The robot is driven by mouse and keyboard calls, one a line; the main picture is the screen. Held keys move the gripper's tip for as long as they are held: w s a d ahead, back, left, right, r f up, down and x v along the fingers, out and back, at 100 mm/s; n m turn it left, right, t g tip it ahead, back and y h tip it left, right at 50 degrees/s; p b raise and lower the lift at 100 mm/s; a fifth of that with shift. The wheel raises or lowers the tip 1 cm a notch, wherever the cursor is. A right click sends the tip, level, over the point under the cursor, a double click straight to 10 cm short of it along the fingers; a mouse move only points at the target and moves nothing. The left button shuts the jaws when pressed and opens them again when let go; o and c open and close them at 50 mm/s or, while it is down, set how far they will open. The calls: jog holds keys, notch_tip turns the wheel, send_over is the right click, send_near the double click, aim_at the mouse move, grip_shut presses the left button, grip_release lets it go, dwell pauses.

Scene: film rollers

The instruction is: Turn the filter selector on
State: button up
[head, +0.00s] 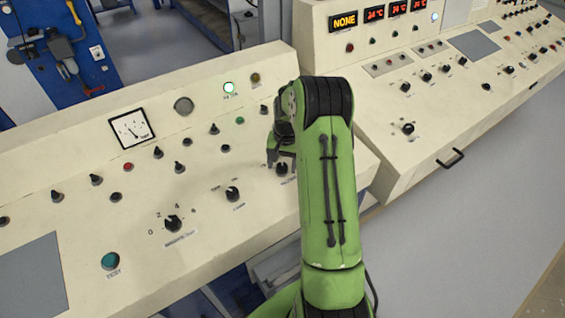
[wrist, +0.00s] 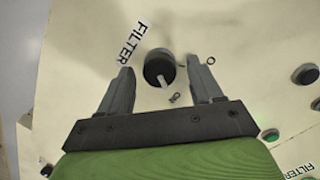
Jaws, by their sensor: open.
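The filter selector is a round black knob with a pale pointer line, seen in the wrist view (wrist: 158,66) beside a printed FILTER label (wrist: 131,42). Its pointer line is toward the bottom of that view, near a small printed mark. My gripper (wrist: 160,70) is open, with one finger on each side of the knob. A gap shows between each finger and the knob, and I cannot tell how far above the panel the fingertips are. In the head view the selector (head: 282,169) is just below my gripper (head: 279,160), partly hidden by it.
The cream sloped console (head: 130,190) carries several other knobs, including one with a number scale (head: 173,224) and another left of the selector (head: 233,194). A green button (wrist: 270,135) and a second FILTER label (wrist: 298,171) show in the wrist view. A second console (head: 420,130) stands to the right.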

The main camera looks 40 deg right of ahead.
aim_at(286, 165)
notch_tip(286, 165, up, 16)
jog(key=d+p, duration=0.1)
jog(key=p, duration=0.1)
jog(key=shift+s, duration=0.3)
jog(key=s+a+r+n+t+h, duration=0.1)
jog(key=s+a+r+n, duration=0.1)
jog(key=s+a+r, duration=0.4)
jog(key=s+a+r+n+t, duration=0.1)
jog(key=a+r+n, duration=0.1)
jog(key=a+r, duration=0.35)
jog(key=s+a+f+n+t, duration=0.1)
jog(key=s+a+n, duration=0.1)
jog(key=s+a, duration=0.3)
jog(key=s+a+f+n+t, duration=0.1)
jog(key=s+a, duration=0.4)
jog(key=s, duration=0.7)
jog(key=shift+a+f+n+t, duration=0.25)
jog(key=shift+n+t, duration=0.35)
jog(key=shift+n, duration=0.6)
